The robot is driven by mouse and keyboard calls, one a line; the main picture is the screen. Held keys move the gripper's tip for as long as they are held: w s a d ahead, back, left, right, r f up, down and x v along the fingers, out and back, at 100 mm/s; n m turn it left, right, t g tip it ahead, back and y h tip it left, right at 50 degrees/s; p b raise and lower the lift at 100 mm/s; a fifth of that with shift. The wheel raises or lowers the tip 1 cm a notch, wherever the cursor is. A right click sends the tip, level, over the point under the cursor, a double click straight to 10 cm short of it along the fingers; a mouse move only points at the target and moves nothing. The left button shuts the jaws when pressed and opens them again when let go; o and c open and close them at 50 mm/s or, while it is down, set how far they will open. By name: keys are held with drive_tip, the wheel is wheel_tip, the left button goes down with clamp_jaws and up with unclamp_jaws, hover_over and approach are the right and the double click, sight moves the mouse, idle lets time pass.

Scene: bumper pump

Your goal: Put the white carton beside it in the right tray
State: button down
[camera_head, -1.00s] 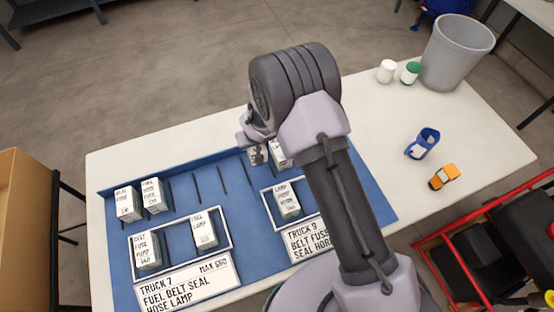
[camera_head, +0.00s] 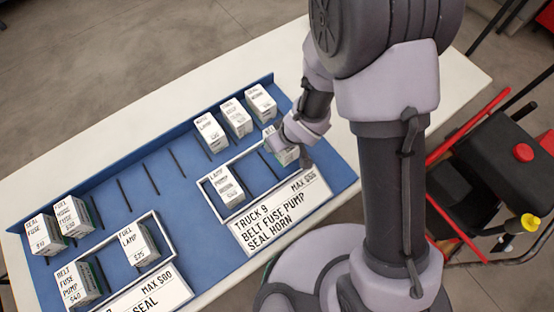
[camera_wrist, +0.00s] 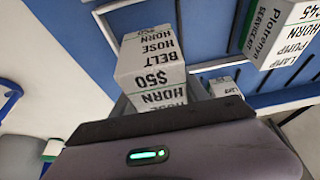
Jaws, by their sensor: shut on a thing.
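My gripper (camera_head: 300,138) is shut on a white carton, low at the right end of the right tray. The carton (camera_head: 284,155) is mostly hidden by the gripper in the head view. In the wrist view the carton (camera_wrist: 152,65) reads belt, hose, horn and $50. I cannot tell whether it touches the tray floor. The right tray (camera_head: 221,170) is a white frame above the Truck 9 card. Another white carton (camera_head: 228,187), reading lamp, pump, horn and $45 in the wrist view (camera_wrist: 283,35), stands at its left end.
Three cartons (camera_head: 236,118) stand along the blue board's (camera_head: 185,180) back right. Two cartons (camera_head: 72,216) stand at the back left. The left tray (camera_head: 108,238) holds two cartons, with a gap between. A red-framed cart (camera_head: 500,160) stands right of the table.

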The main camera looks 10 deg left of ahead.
drive_tip(key=shift+f+b, duration=1.4)
drive_tip(key=shift+f, duration=1.5)
drive_tip(key=c, duration=0.6)
unclamp_jaws()
drive_tip(key=shift+r, duration=0.1)
